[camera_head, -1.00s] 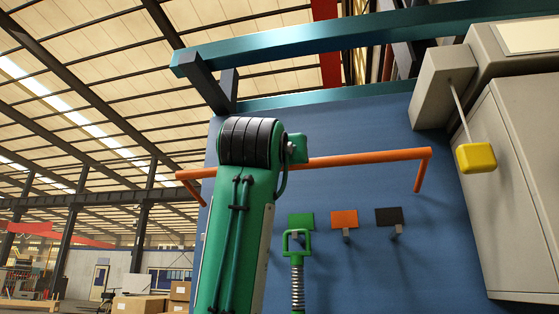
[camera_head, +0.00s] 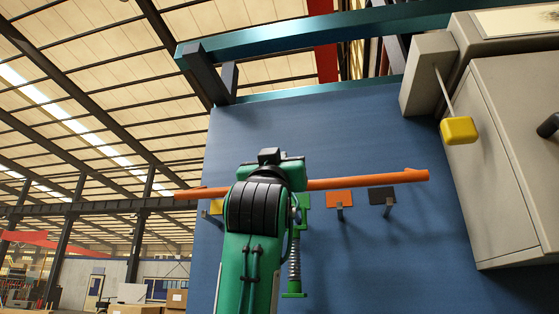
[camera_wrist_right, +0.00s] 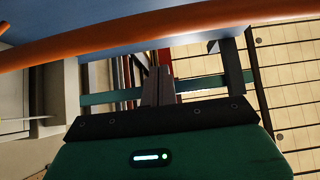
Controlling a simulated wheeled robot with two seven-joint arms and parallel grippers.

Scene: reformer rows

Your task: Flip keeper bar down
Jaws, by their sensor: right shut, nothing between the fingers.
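The keeper bar, an orange rod (camera_head: 350,181), runs nearly level across the blue panel (camera_head: 330,130) in the head view. Its end arms look strongly foreshortened. It also crosses the top of the right wrist view (camera_wrist_right: 130,40), large and close. My right arm, green with a black ringed joint, rises in front of the bar's left half in the head view and hides part of it. My right gripper (camera_wrist_right: 158,82) shows in the wrist view with its fingers together and empty, just below the bar. I cannot tell whether they touch it. My left gripper is out of view.
Coloured plates on hooks, including an orange one (camera_head: 340,197) and a dark one (camera_head: 382,195), sit below the bar. A green spring post (camera_head: 294,255) stands beside my arm. A grey cabinet (camera_head: 505,150) and a yellow block (camera_head: 459,130) on a rod are at right.

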